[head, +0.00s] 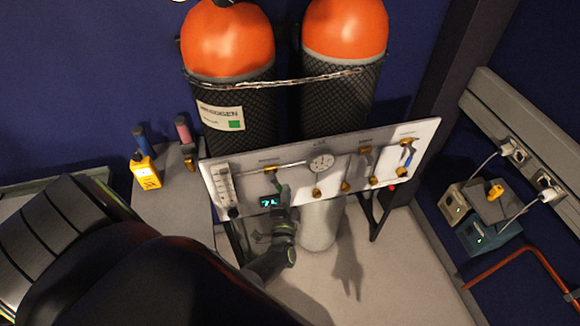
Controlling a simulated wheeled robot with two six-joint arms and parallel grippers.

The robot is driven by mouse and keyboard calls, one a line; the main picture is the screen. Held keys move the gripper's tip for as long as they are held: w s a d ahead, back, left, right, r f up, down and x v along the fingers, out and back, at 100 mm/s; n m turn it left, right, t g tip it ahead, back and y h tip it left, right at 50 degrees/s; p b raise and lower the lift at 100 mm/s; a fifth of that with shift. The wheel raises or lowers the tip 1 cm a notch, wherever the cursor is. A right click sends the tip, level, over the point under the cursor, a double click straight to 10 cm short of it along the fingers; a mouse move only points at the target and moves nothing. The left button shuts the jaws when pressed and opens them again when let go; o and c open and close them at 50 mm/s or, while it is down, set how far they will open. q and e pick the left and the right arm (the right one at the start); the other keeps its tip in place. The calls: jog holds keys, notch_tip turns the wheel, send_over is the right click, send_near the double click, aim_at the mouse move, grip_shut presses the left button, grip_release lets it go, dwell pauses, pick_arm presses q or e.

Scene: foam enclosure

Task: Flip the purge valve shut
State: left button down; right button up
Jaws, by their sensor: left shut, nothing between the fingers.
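A white valve panel (335,175) stands in front of two gas cylinders. It carries several brass valves; its labels are too small to read, so I cannot tell for certain which is the purge valve. A valve with a green handle (277,183) is on the left half, the handle slanting down to the right. A valve with a grey handle (365,162) and one with a blue handle (407,158) are on the right half. My left gripper (281,213) is shut and empty, just below the green handle, beside a lit digital display (270,202). Contact cannot be told. My right gripper is out of view.
A round gauge (321,162) and a flow tube (224,186) are on the panel. Orange-topped cylinders (228,42) stand behind, held by a chain. A yellow meter (146,171) stands on a grey ledge at left. Boxes with cables (488,232) sit at right. Floor before the panel is clear.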

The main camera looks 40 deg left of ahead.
pick_arm(q)
jog(key=shift+s+a+f, duration=0.35)
jog(key=shift+s+a, duration=0.1)
jog(key=shift+s, duration=0.1)
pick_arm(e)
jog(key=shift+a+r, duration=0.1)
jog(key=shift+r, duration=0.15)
pick_arm(q)
jog(key=shift+s+a+f, duration=0.1)
jog(key=shift+s, duration=0.05)
dwell(0.3)
